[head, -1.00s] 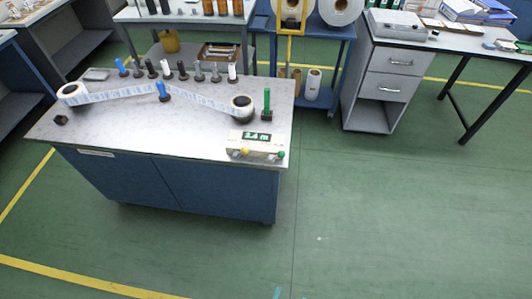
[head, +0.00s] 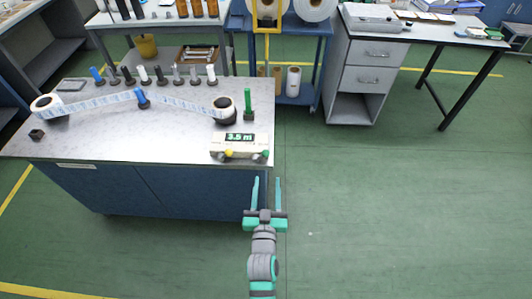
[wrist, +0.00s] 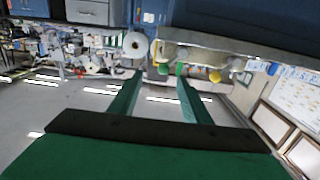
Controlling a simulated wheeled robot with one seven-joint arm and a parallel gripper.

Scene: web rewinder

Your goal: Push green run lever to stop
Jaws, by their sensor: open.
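The counter box (head: 238,147) stands at the right front corner of the bench, its display reading about 3.5 m. A green-knobbed lever (head: 265,155) is at the right of its front, and a yellow knob (head: 229,155) is at the left. A green upright post (head: 248,103) stands behind the box. My gripper (head: 267,182) is open and empty, in front of the bench's right end, apart from the lever. In the wrist view, a green knob (wrist: 163,69) shows just beyond my open fingers, with the yellow knob to its right (wrist: 215,76).
The bench (head: 90,135) carries a paper web between a left roll (head: 47,107) and a right roll (head: 224,110). Several coloured pieces stand along its back. A grey drawer desk (head: 360,75) is at the back right. The green floor right of the bench is clear.

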